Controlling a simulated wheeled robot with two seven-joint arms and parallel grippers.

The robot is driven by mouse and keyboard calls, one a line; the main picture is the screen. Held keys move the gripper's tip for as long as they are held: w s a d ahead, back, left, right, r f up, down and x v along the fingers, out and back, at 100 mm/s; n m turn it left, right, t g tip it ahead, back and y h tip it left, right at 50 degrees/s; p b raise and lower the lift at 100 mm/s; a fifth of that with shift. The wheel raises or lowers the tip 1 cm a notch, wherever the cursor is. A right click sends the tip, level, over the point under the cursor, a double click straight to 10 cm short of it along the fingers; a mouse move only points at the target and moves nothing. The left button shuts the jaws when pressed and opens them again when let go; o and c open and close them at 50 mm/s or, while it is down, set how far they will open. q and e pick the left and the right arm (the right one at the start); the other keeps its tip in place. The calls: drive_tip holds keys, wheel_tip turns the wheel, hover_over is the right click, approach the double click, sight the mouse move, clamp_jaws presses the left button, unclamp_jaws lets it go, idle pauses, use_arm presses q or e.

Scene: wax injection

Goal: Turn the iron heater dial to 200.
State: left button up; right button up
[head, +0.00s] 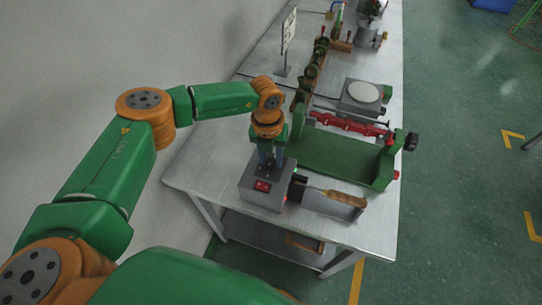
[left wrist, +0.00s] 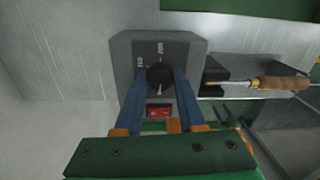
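The iron heater (head: 258,195) is a grey box with a red switch at the near end of the table. It also fills the middle of the left wrist view (left wrist: 124,62). Its round black dial (left wrist: 160,74) lies on the top face, with a pale pointer mark towards the bottom of the picture and small white markings beyond it, too small to read surely. My left gripper (head: 271,165) points down over the box. Its two blue fingers (left wrist: 160,80) stand on either side of the dial, close against it. I cannot tell whether they press on it. My right gripper is not in view.
A wooden-handled iron (head: 340,196) lies in a holder at the heater's right. A green stand (head: 335,155) with a red bar is behind it. A round white pad (head: 363,92) on a grey device stands further back. The wall is close on the left.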

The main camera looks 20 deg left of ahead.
use_arm(q)
clamp_jaws()
